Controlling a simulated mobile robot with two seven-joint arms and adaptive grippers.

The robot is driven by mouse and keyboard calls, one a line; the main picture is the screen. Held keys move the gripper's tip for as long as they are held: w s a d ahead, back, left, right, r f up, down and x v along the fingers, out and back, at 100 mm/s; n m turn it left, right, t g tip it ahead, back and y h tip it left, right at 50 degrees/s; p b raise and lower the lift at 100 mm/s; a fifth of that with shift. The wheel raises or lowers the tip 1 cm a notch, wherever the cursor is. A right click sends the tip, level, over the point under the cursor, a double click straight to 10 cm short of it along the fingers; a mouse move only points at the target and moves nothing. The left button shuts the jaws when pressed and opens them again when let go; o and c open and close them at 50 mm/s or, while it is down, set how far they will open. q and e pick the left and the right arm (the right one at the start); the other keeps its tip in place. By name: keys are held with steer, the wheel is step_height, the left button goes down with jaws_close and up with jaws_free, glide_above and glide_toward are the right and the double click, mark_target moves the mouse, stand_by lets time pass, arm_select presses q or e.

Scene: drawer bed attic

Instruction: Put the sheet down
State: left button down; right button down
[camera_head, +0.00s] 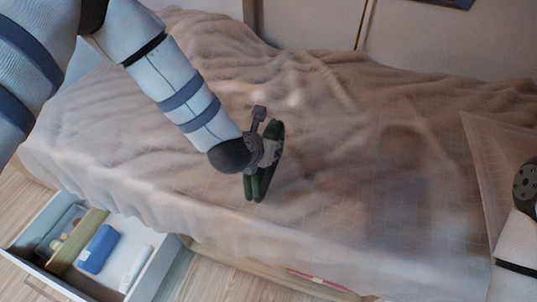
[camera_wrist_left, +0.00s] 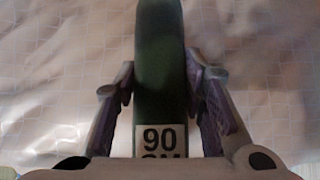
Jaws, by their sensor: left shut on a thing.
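My left gripper (camera_head: 258,152) is shut on a dark green, narrow, folded thing with a "90 CM" label, the sheet (camera_head: 267,180). The gripper is over the middle of the bed. In the left wrist view the sheet (camera_wrist_left: 160,60) stands edge-on between the two fingers, one on each side. I cannot tell whether its lower edge touches the bed. My right gripper is not in view; only part of my right arm shows at the right edge of the head view.
The bed (camera_head: 120,150) has a wrinkled beige blanket, with free room around the gripper. An open white drawer (camera_head: 152,268) sticks out at lower left, holding a blue item (camera_head: 97,250) and a wooden divider (camera_head: 75,243). A wall panel (camera_head: 440,40) stands behind the bed.

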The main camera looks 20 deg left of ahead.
arm_select(q)
steer(key=shift+w+d+f+b, duration=0.1)
steer(key=shift+w+f+b, duration=0.1)
steer(key=shift+f, duration=0.75)
steer(key=shift+w+f+b, duration=0.1)
steer(key=shift+f+b, duration=0.1)
steer(key=shift+f, duration=0.75)
steer(key=c, duration=1)
jaws_free()
steer(key=shift+r, duration=0.1)
steer(key=shift+c, duration=0.2)
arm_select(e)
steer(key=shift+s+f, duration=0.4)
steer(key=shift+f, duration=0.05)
